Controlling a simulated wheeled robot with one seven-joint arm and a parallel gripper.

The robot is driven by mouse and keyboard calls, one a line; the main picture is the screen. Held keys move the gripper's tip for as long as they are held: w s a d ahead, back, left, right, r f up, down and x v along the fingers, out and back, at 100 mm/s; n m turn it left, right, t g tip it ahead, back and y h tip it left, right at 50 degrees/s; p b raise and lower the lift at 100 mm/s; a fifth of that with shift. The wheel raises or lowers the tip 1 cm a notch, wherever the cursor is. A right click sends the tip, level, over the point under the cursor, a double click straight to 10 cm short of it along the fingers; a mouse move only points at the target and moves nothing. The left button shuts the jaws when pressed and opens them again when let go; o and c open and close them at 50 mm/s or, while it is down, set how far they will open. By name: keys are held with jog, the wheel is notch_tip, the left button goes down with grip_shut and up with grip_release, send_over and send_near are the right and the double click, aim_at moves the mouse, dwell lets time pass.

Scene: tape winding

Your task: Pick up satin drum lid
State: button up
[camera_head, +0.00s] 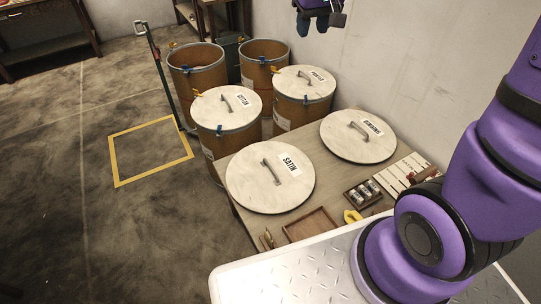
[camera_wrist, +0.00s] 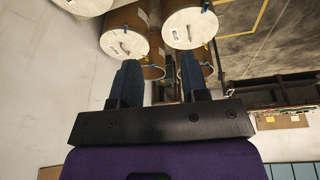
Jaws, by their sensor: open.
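The satin drum lid (camera_head: 259,187) is a round, pale disc with a grey bar handle and a label reading SATIN. It lies flat on the near left part of the low table (camera_head: 221,141). My gripper (camera_head: 317,22) is at the top of the head view, partly cut off, far above and behind the lid. In the wrist view my gripper (camera_wrist: 158,82) shows two blue fingers spread apart with nothing between them. Two lidded drums appear beyond the fingers there. I cannot make out the satin lid in the wrist view.
A second loose lid (camera_head: 358,136) lies right of the satin lid. Behind stand a lidded cotton drum (camera_head: 215,143), another lidded drum (camera_head: 291,112) and two open drums (camera_head: 185,83) (camera_head: 251,71). A wooden tray (camera_head: 310,224) and small boxes sit near the front. Floor at left is mostly clear.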

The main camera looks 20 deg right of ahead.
jog(key=w+a+f, duration=0.1)
jog(key=w+f, duration=0.9)
jog(key=f, duration=0.1)
jog(key=n+g, duration=0.1)
jog(key=g, duration=0.2)
send_over(270, 166)
notch_tip(270, 166, down, 49)
jog(key=shift+s+f, duration=0.2)
jog(key=shift+f, duration=3)
jog(key=shift+f, duration=0.25)
grip_shut()
